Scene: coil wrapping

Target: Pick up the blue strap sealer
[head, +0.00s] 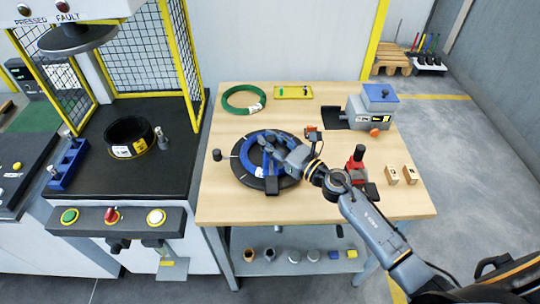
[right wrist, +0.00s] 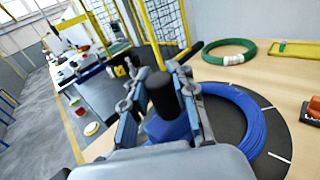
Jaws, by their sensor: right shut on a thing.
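My right gripper (head: 264,143) reaches over the black round plate (head: 288,176) with the blue coil (head: 246,158) on the table. In the right wrist view its two fingers (right wrist: 160,105) are closed around a blue body (right wrist: 166,128), which looks like the blue strap sealer. A black upright cylinder (right wrist: 160,92) shows between the fingers; I cannot tell whether it belongs to the sealer or stands behind it. In the head view the sealer is hidden by the gripper and blends with the coil. Whether it is lifted is unclear. My left gripper is not in view.
A red tool (head: 355,166) and two small wooden blocks (head: 400,175) sit right of the plate. A green coil (head: 244,99), a yellow tray (head: 293,92) and a grey machine with a blue top (head: 373,107) are at the back. A black post (head: 216,155) stands left.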

